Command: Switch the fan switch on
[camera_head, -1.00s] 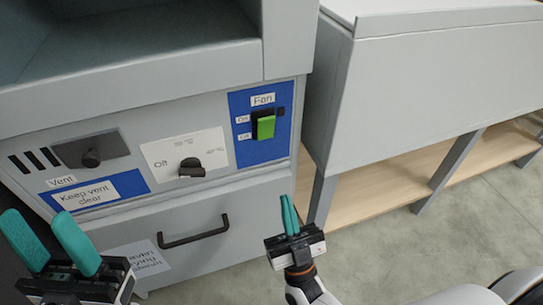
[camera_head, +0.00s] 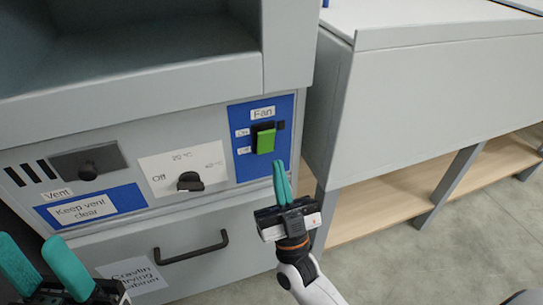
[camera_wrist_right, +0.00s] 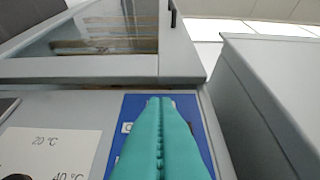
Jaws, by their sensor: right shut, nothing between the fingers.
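The green fan switch (camera_head: 265,141) sits on a blue panel (camera_head: 245,170) under the "Fan" label, with "On" above and "Off" below at its left. Its lower part looks raised. My right gripper (camera_head: 280,165) is shut and empty, just below and in front of the switch, apart from it as far as I can tell. In the right wrist view its teal fingers (camera_wrist_right: 160,105) lie together over the blue panel (camera_wrist_right: 132,104) and hide the switch. My left gripper (camera_head: 40,255) is open and empty at the lower left, partly cut off.
A drawer handle (camera_head: 190,249) juts out below. A grey cabinet (camera_head: 430,100) stands close on the right. Floor shows at lower right.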

